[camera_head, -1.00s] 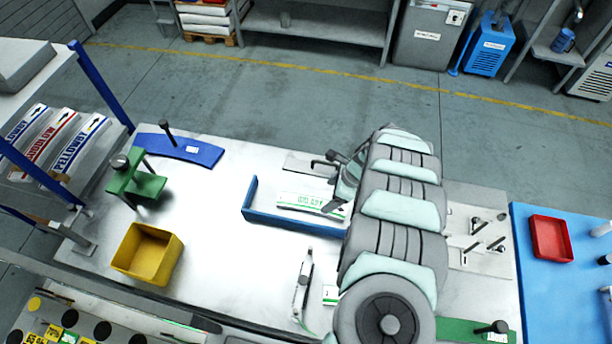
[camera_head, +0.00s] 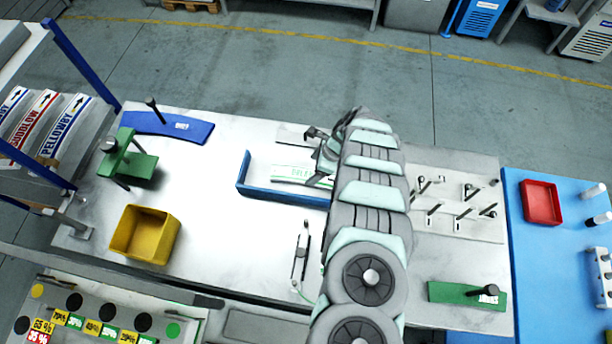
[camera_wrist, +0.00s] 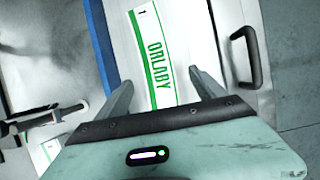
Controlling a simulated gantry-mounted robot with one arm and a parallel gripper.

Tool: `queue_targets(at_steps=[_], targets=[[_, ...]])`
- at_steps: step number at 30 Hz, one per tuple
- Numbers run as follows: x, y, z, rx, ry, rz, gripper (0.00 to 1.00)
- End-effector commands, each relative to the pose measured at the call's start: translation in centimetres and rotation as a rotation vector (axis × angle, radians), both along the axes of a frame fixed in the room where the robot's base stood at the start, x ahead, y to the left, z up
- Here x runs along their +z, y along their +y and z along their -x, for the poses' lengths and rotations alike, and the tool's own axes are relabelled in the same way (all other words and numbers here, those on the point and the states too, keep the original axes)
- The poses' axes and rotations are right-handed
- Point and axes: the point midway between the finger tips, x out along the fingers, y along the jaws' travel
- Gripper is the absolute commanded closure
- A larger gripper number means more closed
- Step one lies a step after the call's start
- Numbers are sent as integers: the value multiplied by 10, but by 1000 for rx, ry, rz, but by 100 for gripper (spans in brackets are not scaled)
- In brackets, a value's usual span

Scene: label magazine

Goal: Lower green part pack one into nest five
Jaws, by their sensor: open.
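A white curved pack with green stripes and green lettering (camera_head: 290,173) lies inside the blue-edged corner guide (camera_head: 285,196) on the metal table. In the head view, my gripper (camera_head: 322,158) is at the guide's right end, where my arm hides part of the pack. I cannot identify nest five.
A grey plate with a black handle (camera_wrist: 250,55) is right of the pack. A yellow bin (camera_head: 146,235) and green clamp stand (camera_head: 140,163) are at left. A plate with several black-handled pins (camera_head: 455,205) and a green plate (camera_head: 460,295) are at right.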

Motion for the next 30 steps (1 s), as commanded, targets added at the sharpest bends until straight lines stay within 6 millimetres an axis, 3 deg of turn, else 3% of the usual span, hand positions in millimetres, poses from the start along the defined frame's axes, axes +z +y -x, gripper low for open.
queue_targets(at_steps=[15, 26, 30], targets=[[-42, 17, 1, -1, 1, 0, 21], [-43, 18, 0, -1, 1, 0, 21], [-43, 18, 0, -1, 1, 0, 30]])
